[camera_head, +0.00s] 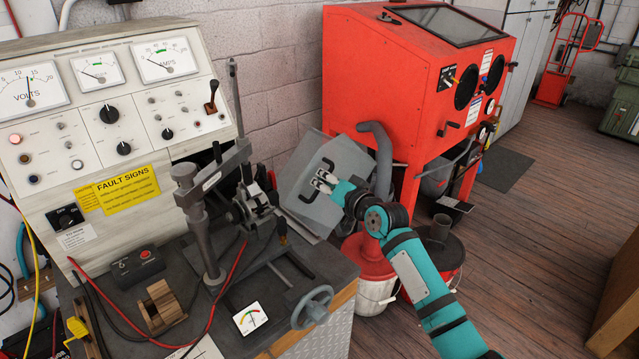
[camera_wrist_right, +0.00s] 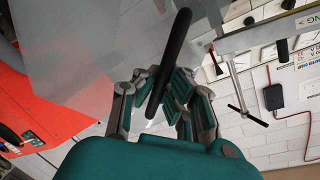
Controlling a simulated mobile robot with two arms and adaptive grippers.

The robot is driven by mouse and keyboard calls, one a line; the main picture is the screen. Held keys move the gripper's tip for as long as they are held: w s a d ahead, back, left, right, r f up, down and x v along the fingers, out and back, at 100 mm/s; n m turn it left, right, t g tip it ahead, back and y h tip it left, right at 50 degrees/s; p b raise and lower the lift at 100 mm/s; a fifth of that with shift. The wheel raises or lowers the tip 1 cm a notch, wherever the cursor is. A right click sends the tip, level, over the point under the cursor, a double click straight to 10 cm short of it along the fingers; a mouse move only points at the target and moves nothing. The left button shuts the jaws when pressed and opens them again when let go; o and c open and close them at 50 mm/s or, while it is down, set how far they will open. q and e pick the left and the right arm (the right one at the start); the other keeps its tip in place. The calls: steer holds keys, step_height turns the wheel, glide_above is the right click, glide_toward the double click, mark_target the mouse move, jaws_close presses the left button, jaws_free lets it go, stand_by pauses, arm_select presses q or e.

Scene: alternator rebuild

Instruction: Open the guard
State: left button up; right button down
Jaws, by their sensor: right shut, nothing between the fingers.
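The guard (camera_head: 340,152) is a grey sheet-metal panel, tilted out at the right end of the bench, beside the alternator (camera_head: 252,205), which is uncovered on its stand. Dark handle pieces show on the guard's face. In the right wrist view the guard (camera_wrist_right: 85,50) fills the upper left, and a black handle bar (camera_wrist_right: 176,42) passes across the fingers. My right gripper (camera_head: 323,181) is at the guard's face near the handle. Its fingers (camera_wrist_right: 160,88) are shut with nothing between them. Whether they touch the bar, I cannot tell. My left gripper is out of view.
The test console (camera_head: 120,100) with gauges stands at the left. A handwheel (camera_head: 312,307) and a wooden-sided spool (camera_head: 163,306) are on the bench. A red blasting cabinet (camera_head: 400,90) and buckets (camera_head: 372,285) stand behind my right arm.

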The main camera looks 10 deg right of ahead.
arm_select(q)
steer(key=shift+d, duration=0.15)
arm_select(e)
steer(key=shift+f, duration=0.15)
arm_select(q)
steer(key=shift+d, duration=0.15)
arm_select(e)
steer(key=c, duration=1.4)
jaws_free()
steer(key=shift+s+d, duration=0.1)
steer(key=shift+d, duration=0.05)
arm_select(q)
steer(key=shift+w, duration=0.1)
arm_select(e)
steer(key=v, duration=1.2)
